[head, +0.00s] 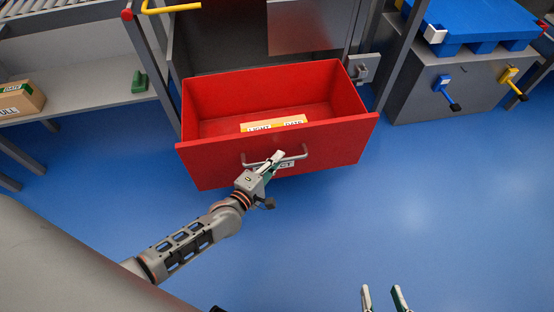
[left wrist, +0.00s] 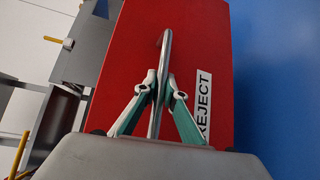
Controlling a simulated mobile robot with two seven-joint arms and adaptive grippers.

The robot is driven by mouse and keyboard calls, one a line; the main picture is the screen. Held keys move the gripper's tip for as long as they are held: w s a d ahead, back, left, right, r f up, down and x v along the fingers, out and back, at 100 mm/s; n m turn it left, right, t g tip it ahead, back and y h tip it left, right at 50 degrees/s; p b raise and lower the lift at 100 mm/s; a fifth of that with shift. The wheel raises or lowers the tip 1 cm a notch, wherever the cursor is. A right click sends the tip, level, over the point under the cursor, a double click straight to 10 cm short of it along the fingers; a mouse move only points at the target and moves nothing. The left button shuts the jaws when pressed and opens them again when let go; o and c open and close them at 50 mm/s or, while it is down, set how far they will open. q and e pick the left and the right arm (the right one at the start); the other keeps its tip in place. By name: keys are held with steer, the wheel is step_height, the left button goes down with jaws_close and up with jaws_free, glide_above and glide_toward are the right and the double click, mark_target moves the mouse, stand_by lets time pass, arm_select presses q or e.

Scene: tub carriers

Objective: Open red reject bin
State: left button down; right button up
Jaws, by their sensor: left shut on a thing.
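The red reject bin (head: 330,139) is a drawer, pulled out from a grey cabinet in the head view. Its inside shows, with a cardboard box (head: 292,122) lying in it. My left gripper (head: 274,160) is at the bin's front, shut on the metal bar handle (head: 296,155). In the left wrist view the handle (left wrist: 165,60) runs between the two fingers, beside a white REJECT label (left wrist: 203,105). My right gripper (head: 384,297) shows only its fingertips at the bottom edge of the head view. They are apart with nothing between them.
A shelf (head: 90,90) with a cardboard box (head: 20,100) and a green block (head: 139,81) stands at the left. A grey cabinet (head: 430,85) with a blue pallet (head: 480,20) on top stands at the right. The blue floor in front of the bin is clear.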

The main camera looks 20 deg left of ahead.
stand_by(0.4)
arm_select(q)
steer(key=c, duration=2.1)
jaws_free()
steer(key=shift+s, duration=0.1)
steer(key=shift+v, duration=3.7)
